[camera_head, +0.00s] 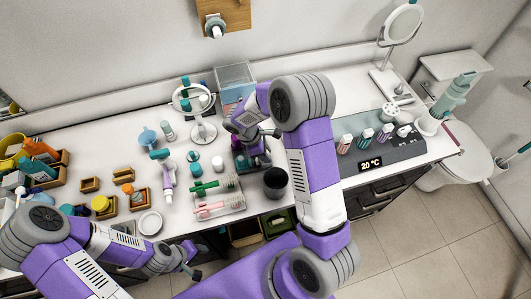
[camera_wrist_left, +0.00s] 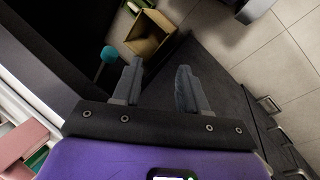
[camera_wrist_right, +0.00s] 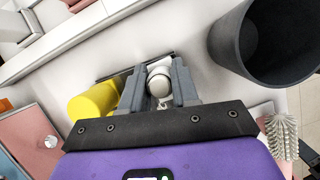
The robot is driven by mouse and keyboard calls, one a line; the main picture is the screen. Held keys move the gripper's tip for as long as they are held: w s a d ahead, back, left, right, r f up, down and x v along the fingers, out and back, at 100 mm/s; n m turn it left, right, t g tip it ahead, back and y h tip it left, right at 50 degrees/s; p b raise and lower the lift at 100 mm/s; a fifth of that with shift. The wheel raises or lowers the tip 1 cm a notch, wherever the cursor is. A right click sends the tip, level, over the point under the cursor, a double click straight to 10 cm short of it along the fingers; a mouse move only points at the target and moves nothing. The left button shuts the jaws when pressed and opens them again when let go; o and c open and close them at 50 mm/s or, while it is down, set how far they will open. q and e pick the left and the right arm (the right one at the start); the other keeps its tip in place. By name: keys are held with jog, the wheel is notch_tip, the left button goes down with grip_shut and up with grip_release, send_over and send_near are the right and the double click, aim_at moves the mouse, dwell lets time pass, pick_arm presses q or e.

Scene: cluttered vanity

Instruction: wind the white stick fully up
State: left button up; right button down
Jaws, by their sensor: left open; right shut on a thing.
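In the right wrist view, a white, rounded stick (camera_wrist_right: 159,82) stands between the two fingers of my right gripper (camera_wrist_right: 158,88), which is shut on it. How far the stick is wound up cannot be told. In the head view my right gripper (camera_head: 258,162) is low over the middle of the counter, and the arm and hand hide the stick. My left gripper (camera_head: 194,262) is open and empty, in front of the counter's front edge; its spread fingers also show in the left wrist view (camera_wrist_left: 158,85).
A dark cup (camera_head: 275,183) stands right of my right gripper, and a yellow cylinder (camera_wrist_right: 92,103) lies close on its left in the right wrist view. A rack of green and pink brushes (camera_head: 217,197) is nearby. A round mirror (camera_head: 194,99) stands behind. An open box (camera_wrist_left: 150,33) sits below my left gripper.

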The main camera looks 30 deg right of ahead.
jog(key=n+t, duration=0.1)
jog(key=n, duration=0.2)
jog(key=shift+n+b, duration=0.3)
jog(key=shift+n+t+h, duration=0.3)
jog(key=shift+n+t, duration=0.4)
jog(key=shift+n, duration=0.7)
jog(key=shift+n+b, duration=0.35)
jog(key=shift+n, duration=0.25)
jog(key=c, duration=0.8)
grip_release()
jog(key=p+v, duration=0.1)
jog(key=v, duration=0.6)
jog(key=shift+s+a+r, duration=0.1)
jog(key=shift+s+r, duration=0.05)
jog(key=shift+r, duration=0.15)
